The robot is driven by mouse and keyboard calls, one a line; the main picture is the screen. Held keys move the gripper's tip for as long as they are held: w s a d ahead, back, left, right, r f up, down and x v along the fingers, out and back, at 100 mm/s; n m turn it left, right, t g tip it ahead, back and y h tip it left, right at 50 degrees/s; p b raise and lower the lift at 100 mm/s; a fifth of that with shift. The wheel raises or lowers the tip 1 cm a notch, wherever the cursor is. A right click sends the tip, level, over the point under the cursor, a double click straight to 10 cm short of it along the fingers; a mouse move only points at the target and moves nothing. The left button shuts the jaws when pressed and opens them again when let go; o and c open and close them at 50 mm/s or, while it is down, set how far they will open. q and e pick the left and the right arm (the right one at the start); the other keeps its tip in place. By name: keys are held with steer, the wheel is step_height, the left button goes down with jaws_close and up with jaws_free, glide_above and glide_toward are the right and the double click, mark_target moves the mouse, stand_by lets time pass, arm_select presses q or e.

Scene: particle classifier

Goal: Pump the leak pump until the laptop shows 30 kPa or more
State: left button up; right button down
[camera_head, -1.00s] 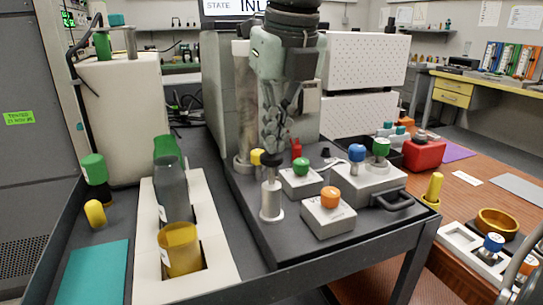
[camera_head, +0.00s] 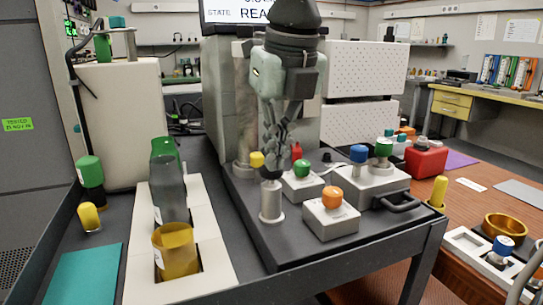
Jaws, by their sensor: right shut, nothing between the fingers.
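The leak pump looks to be the pale upright cylinder (camera_head: 271,202) with a short plunger at the front left of the dark platform. My right gripper (camera_head: 271,164) points down, shut and empty, right over the plunger top. I cannot tell whether its tips touch the plunger. The laptop screen (camera_head: 238,14) is at the top, partly hidden by my right arm and cut off by the picture edge. My left gripper is not in view.
Close by are a yellow knob (camera_head: 257,159), a green-knob box (camera_head: 301,184), an orange-knob box (camera_head: 330,216) and a larger box with blue and green knobs (camera_head: 368,186). Bottles stand in a white rack (camera_head: 208,240) at left. The platform's front is clear.

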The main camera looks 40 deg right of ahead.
steer(key=s, duration=0.3)
steer(key=shift+a+r, duration=0.25)
steer(key=shift+r, duration=0.2)
steer(key=v, duration=1.1)
steer(key=shift+r, duration=0.45)
stand_by(0.4)
